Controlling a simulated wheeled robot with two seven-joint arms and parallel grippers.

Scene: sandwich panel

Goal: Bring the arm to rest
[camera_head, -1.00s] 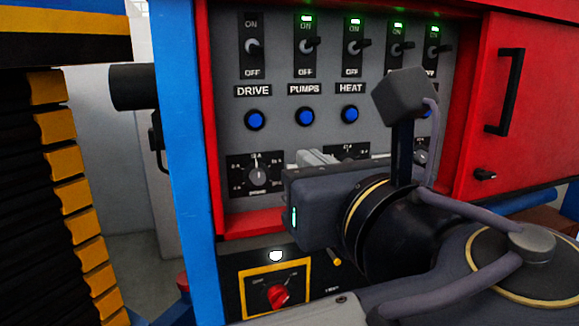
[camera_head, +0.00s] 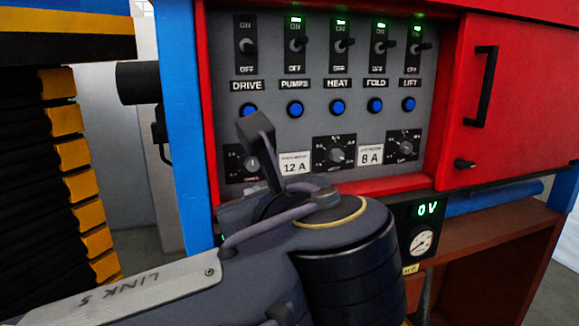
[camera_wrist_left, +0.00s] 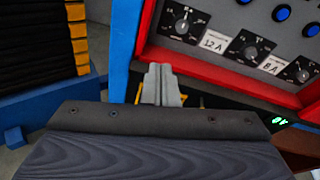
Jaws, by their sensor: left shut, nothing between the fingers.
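My left arm (camera_head: 345,235) reaches across the lower middle of the head view, in front of the panel, with its link marked LINK 5 at the lower left. My right gripper is in neither view.
The DRIVE switch (camera_head: 247,46) is unlit; several others show green lights. Blue buttons and dials sit below, with 12 A (camera_head: 295,163) and 8 A (camera_head: 370,154) labels. A 0 V display (camera_head: 427,208) is above a gauge. A red door (camera_head: 525,100) is at right, black-and-yellow bellows (camera_head: 50,180) at left.

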